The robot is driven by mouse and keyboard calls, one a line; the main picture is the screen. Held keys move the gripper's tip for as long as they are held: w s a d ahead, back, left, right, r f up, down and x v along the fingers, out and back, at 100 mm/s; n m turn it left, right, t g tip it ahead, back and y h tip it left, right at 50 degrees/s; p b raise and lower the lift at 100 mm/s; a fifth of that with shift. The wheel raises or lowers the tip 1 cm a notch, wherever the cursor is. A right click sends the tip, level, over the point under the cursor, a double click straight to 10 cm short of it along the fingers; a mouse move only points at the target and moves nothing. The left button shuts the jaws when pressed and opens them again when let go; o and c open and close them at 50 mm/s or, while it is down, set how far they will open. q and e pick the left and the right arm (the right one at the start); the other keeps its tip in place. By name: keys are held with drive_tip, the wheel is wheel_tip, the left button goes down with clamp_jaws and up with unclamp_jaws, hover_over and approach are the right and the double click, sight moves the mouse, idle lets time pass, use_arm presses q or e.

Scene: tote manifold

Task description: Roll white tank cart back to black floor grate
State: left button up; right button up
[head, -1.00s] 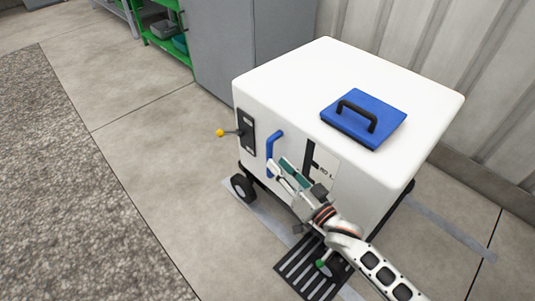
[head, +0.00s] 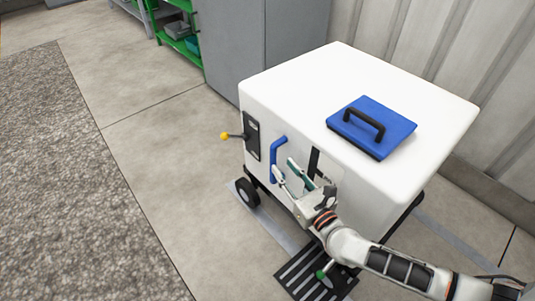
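The white tank cart (head: 350,90) stands upright on dark wheels in the middle of the head view. A blue lid with a black handle (head: 372,127) is on its top. Its near side has a blue vertical handle (head: 276,158) and a yellow-knobbed lever (head: 234,136) on a black plate. My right gripper (head: 289,176) is open just beside the lower part of the blue handle, its fingers apart; contact is unclear. The black floor grate (head: 301,282) lies at the cart's near lower side, partly hidden by the cart and my arm. My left gripper is out of view.
A green-knobbed part (head: 321,274) shows over the grate. A grey cabinet (head: 255,40) and a green shelf (head: 180,28) stand behind; a corrugated wall (head: 440,60) is at the right. Concrete floor (head: 160,160) is clear at left, beside a rough grey strip (head: 70,190).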

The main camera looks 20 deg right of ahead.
sight(275, 156)
drive_tip(key=w, duration=0.4)
drive_tip(key=w+a, duration=0.1)
drive_tip(key=w, duration=0.2)
drive_tip(key=shift+w+b, duration=0.1)
drive_tip(key=shift+b, duration=0.3)
clamp_jaws()
